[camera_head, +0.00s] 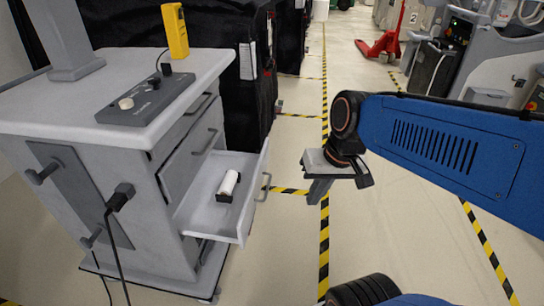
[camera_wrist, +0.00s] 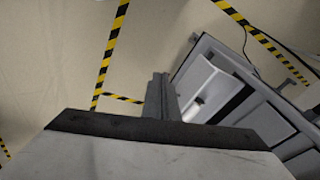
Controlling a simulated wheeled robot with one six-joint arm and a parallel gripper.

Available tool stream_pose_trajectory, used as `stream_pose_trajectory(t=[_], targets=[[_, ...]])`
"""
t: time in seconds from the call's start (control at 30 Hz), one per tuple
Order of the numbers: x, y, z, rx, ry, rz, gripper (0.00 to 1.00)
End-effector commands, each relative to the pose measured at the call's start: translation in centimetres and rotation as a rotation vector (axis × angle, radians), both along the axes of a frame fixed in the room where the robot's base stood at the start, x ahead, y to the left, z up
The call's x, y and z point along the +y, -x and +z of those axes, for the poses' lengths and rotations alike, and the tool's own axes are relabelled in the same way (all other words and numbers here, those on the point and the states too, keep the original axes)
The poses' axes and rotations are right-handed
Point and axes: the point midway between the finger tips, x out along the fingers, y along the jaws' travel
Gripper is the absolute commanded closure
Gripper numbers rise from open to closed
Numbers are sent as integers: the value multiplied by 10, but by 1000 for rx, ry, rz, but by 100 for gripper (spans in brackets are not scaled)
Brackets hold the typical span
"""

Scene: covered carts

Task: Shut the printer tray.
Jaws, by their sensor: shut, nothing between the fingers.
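The printer tray (camera_head: 202,184) is a light grey drawer pulled out of the right side of a grey cart (camera_head: 110,185) in the head view. It holds a white roll (camera_head: 229,183) in a black holder, and a grey handle (camera_head: 264,187) sits on its front panel. My gripper (camera_head: 318,192) is shut and empty, pointing down to the right of the handle with a gap between them. In the wrist view my shut fingers (camera_wrist: 160,95) are at the middle, and the open tray (camera_wrist: 194,80) shows just right of them, partly hidden by my gripper.
A grey control box (camera_head: 145,100) and a yellow device (camera_head: 175,32) are on the cart top. Black covered carts (camera_head: 220,65) stand behind. A red pallet jack (camera_head: 385,40) is far back. The floor right of the tray is clear, with striped tape.

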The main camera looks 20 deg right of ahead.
Motion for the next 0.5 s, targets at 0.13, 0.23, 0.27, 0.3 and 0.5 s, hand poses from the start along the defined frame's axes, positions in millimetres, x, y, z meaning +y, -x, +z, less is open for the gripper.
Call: stream_pose_trajectory(t=[0.13, 0.23, 0.27, 0.3, 0.5], targets=[[7, -17, -11, 116, -111, -98, 100], [12, -28, -16, 189, -188, -163, 100], [13, -32, -18, 210, -210, -183, 100], [15, -37, -20, 238, -242, -209, 100], [21, -65, -30, 373, -401, -342, 100]])
